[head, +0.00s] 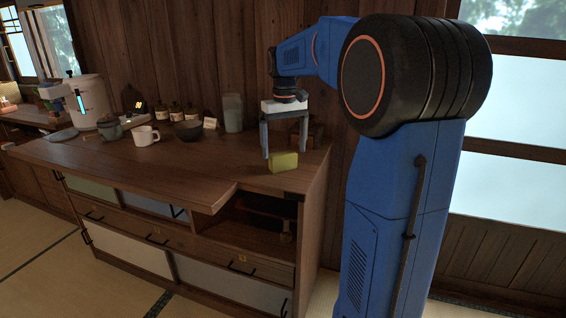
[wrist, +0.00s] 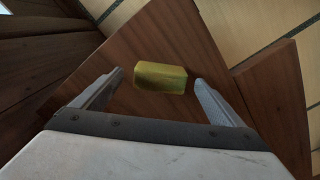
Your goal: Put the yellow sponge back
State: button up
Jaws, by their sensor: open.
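The yellow sponge (head: 284,162) is a small block lying on the right end of the wooden counter (head: 216,165), near its edge. In the wrist view the yellow sponge (wrist: 161,77) lies on brown wood, ahead of and between my finger lines. My gripper (head: 286,152) is open and empty, pointing down just above and beside the sponge. In the wrist view my gripper (wrist: 158,82) has its two fingers spread to either side of the sponge, with gaps. I cannot tell the exact height of the fingertips over the counter.
A white mug (head: 145,136), a dark bowl (head: 188,131), a clear container (head: 233,113) and several small bottles stand along the counter. A white rice-cooker-like pot (head: 88,101) is at the left. A wooden box (head: 313,134) stands behind my gripper. An open shelf (head: 250,222) lies below.

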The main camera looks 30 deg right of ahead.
aim_at(284, 154)
jog(key=shift+f, duration=1.65)
jog(key=c, duration=1.2)
jog(key=shift+r, duration=0.1)
